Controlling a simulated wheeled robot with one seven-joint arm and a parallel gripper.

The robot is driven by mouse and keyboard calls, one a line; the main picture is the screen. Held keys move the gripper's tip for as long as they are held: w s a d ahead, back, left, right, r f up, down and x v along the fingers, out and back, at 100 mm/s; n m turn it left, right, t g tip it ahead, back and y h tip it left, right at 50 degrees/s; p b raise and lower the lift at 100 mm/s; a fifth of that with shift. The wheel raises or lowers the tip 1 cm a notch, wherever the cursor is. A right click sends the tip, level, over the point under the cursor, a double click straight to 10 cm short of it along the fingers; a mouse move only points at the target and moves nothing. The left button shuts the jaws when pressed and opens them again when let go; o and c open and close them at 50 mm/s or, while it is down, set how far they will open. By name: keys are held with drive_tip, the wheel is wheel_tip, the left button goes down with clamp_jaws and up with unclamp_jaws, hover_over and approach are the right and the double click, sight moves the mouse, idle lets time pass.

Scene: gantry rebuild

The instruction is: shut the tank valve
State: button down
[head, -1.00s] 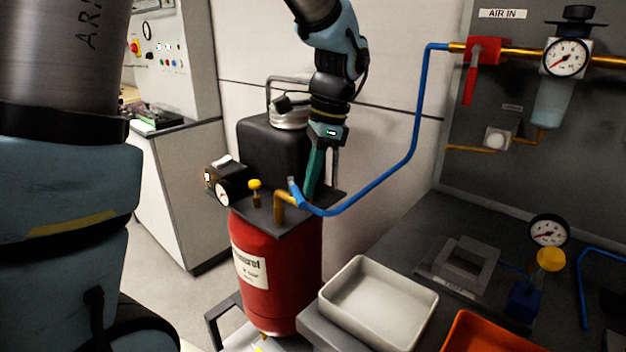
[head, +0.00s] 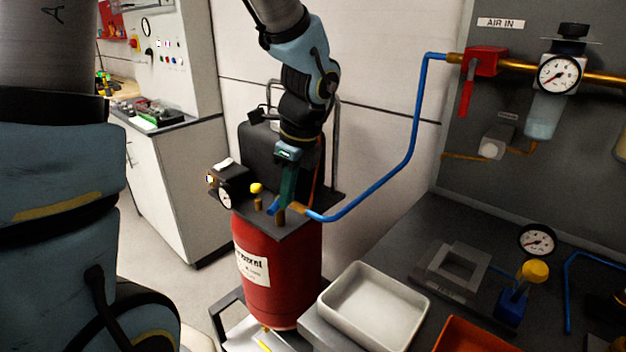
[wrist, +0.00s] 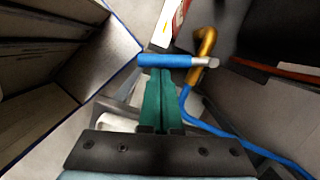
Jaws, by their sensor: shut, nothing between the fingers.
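The red tank (head: 268,275) stands upright with a dark plate on top. Its valve has a blue lever (head: 272,208) beside a brass outlet pipe (head: 281,216). In the wrist view the lever (wrist: 166,61) lies crosswise, its silver stem running right to the brass elbow (wrist: 207,42). My gripper (head: 284,203) is over the tank top, close by the lever. Its green fingers are shut together and empty. In the wrist view the fingertips (wrist: 160,73) meet the lever's near side; whether they press on it, I cannot tell.
A blue hose (head: 383,185) runs from the tank outlet up to the wall panel. A small gauge (head: 224,198) and a yellow-capped fitting (head: 257,190) stand left of the lever. A white tray (head: 372,338) is to the tank's right on the bench. A black box stands behind.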

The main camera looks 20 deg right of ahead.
drive_tip(key=shift+w+a+p, duration=0.5)
drive_tip(key=shift+a+p, duration=0.35)
drive_tip(key=shift+p, duration=0.05)
